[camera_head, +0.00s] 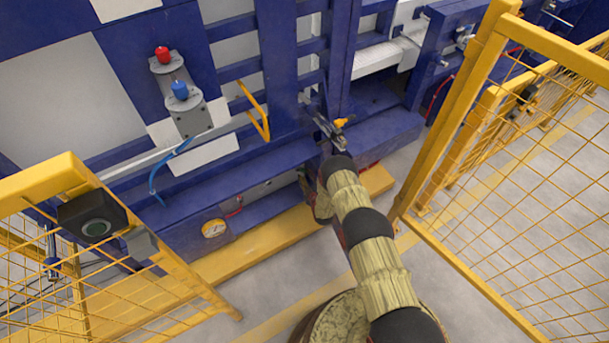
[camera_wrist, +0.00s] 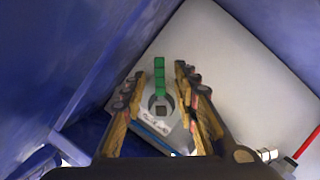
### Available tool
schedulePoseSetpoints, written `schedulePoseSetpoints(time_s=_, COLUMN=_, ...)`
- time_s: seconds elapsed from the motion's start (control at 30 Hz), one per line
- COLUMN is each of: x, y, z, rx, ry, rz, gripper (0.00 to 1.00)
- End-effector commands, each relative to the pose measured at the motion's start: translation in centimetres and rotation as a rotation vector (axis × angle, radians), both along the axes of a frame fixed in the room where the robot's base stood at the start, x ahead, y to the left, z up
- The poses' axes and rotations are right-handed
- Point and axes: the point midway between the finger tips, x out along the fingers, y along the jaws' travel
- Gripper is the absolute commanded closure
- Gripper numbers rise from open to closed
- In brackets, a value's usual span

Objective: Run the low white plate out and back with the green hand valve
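The green hand valve shows in the wrist view as a green bar (camera_wrist: 160,78) above a grey valve body with a dark square in its middle. My gripper (camera_wrist: 169,68) has its two fingers apart, one on each side of the green bar. The left fingertip is very near the bar; I cannot tell whether it touches. A gap shows between the bar and the right finger. In the head view my gripper (camera_head: 322,122) is at the blue frame, too small to read. A large white surface (camera_wrist: 255,85) fills the right of the wrist view; I cannot tell if it is the low white plate.
Blue beams (camera_head: 280,60) close in around my gripper. Yellow mesh fences (camera_head: 520,150) stand at both sides. Grey floor is clear at lower right.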

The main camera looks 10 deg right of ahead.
Motion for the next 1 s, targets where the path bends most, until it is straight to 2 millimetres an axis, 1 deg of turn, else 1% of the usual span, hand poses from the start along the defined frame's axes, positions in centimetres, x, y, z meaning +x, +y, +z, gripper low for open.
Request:
schedulePoseSetpoints(time_s=0.03, x=0.8, y=0.1, z=-0.5, rx=0.000, ry=-0.002, rz=0.001, gripper=0.70)
schedulePoseSetpoints(time_s=0.2, x=2.5, y=0.1, z=-0.9, rx=0.001, ry=-0.001, rz=0.000, gripper=0.70)
schedulePoseSetpoints(time_s=0.33, x=3.0, y=0.2, z=-1.0, rx=0.001, ry=0.000, rz=0.000, gripper=0.70)
schedulePoseSetpoints(time_s=0.57, x=3.1, y=0.2, z=-0.9, rx=0.001, ry=0.001, rz=0.000, gripper=0.70)
schedulePoseSetpoints(time_s=1.0, x=3.1, y=0.2, z=-0.9, rx=0.001, ry=0.001, rz=0.000, gripper=0.94)
